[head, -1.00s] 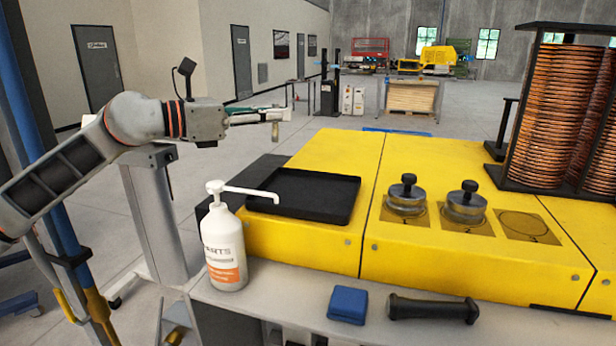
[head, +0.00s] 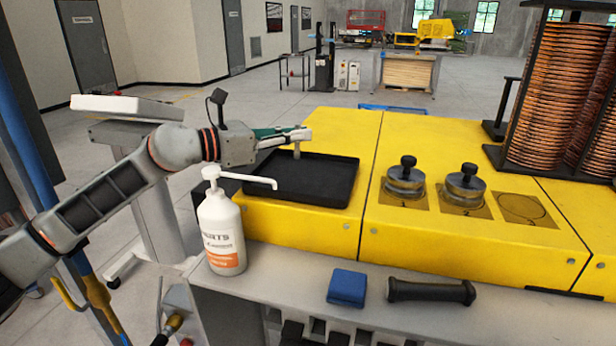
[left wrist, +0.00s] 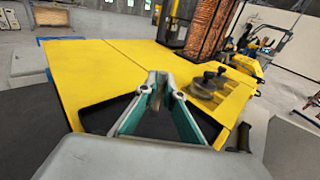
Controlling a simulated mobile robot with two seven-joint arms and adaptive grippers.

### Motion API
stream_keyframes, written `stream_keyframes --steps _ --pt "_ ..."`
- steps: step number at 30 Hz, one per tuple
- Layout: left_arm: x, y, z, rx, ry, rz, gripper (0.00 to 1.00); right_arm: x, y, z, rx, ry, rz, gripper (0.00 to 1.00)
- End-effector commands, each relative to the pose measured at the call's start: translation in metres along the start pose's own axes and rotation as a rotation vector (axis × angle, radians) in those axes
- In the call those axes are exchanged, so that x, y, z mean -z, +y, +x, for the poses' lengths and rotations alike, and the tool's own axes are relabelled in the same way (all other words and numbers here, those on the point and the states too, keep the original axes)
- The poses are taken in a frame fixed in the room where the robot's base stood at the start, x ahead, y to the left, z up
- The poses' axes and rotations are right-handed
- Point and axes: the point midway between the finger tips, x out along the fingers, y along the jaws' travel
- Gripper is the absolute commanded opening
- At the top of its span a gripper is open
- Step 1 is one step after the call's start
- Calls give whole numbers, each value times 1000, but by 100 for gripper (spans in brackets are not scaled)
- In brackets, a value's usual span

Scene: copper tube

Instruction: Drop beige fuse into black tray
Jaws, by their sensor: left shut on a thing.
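My left gripper (head: 300,134) is shut on the beige fuse (head: 297,151), a small pale piece that hangs down from the fingertips. It is above the black tray (head: 335,202), over the tray's back part, and the fuse appears clear of the tray floor. The black tray is shallow and rectangular and sits on the left end of the yellow bench; no fuse shows lying in it. In the left wrist view the gripper's fingertips (left wrist: 159,80) are close together over the tray (left wrist: 95,117), and the fuse between them is hard to make out. My right gripper is not in view.
A white pump bottle (head: 221,230) stands in front of the tray, its spout reaching over the tray's front edge. Two metal weights (head: 405,183) sit right of the tray. A blue box (head: 347,288) and a black handle (head: 431,291) lie on the grey front ledge.

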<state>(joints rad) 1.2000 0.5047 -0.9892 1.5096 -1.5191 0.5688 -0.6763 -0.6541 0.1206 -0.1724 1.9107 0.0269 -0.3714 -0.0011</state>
Motion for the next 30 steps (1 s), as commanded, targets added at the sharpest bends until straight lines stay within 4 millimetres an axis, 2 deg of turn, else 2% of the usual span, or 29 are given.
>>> stream_keyframes --steps 10,12,13,24,30 --pt "4 0 0 0 -1 0 0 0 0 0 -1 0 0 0" --pt "4 0 0 0 0 0 21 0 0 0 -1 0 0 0" --pt "4 0 0 0 0 0 27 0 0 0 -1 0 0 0" --pt "4 0 -2 0 0 0 27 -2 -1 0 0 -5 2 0" --pt "4 0 -26 -1 1 1 27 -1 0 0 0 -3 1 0"
